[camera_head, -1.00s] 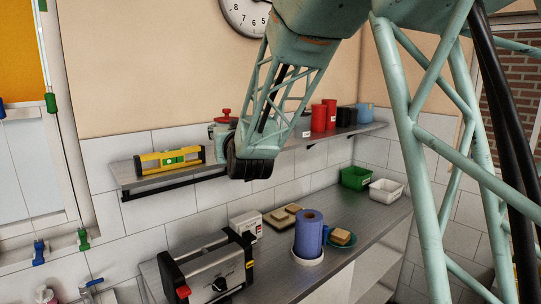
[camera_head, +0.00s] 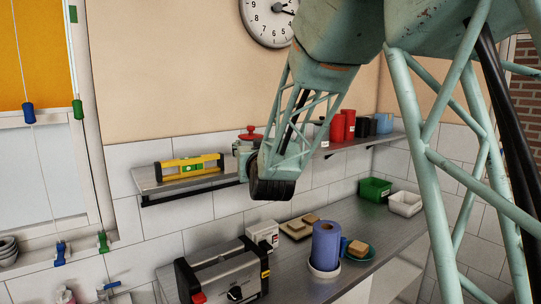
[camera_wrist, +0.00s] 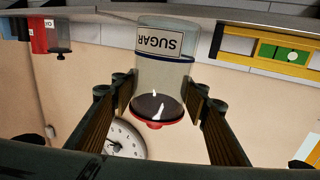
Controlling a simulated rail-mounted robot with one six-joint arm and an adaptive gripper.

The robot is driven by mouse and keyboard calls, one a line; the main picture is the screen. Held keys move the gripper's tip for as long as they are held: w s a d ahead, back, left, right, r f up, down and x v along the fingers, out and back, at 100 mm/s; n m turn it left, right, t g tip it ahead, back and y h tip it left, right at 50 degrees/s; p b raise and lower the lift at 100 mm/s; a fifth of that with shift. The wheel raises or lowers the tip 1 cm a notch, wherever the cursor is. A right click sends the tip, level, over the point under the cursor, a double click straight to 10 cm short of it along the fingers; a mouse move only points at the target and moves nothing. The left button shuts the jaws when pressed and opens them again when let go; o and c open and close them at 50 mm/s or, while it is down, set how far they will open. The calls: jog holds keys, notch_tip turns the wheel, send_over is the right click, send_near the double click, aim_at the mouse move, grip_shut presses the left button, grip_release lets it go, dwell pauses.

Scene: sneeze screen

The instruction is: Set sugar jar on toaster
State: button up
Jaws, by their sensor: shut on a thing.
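The sugar jar (camera_wrist: 165,65), pale with a dark blue band, a SUGAR label and a red-knobbed lid, appears upside down in the wrist view. My gripper (camera_wrist: 161,95) is shut on it, one finger on each side near the lid. In the head view the jar (camera_head: 243,160) shows its red lid at the wall shelf, right of the spirit level and partly behind my arm. I cannot tell whether its base touches the shelf. The toaster (camera_head: 222,277), silver with black ends, stands on the counter below, its top clear.

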jog(key=s+d+f+m+h+b, duration=0.2)
jog(key=s+d+f+h+b, duration=0.1)
jog(key=d+f, duration=0.6)
jog(key=s+d+f+m+h+b, duration=0.2)
jog(key=d+f, duration=0.8)
jog(key=f, duration=0.8)
jog(key=s+d+f+m+h+b, duration=0.2)
jog(key=s+d+f+h+b, duration=0.2)
jog(key=d+f, duration=0.5)
notch_tip(320, 180, down, 5)
jog(key=shift+s+d+f, duration=0.15)
jog(key=shift+s+d, duration=0.2)
jog(key=shift+s, duration=0.9)
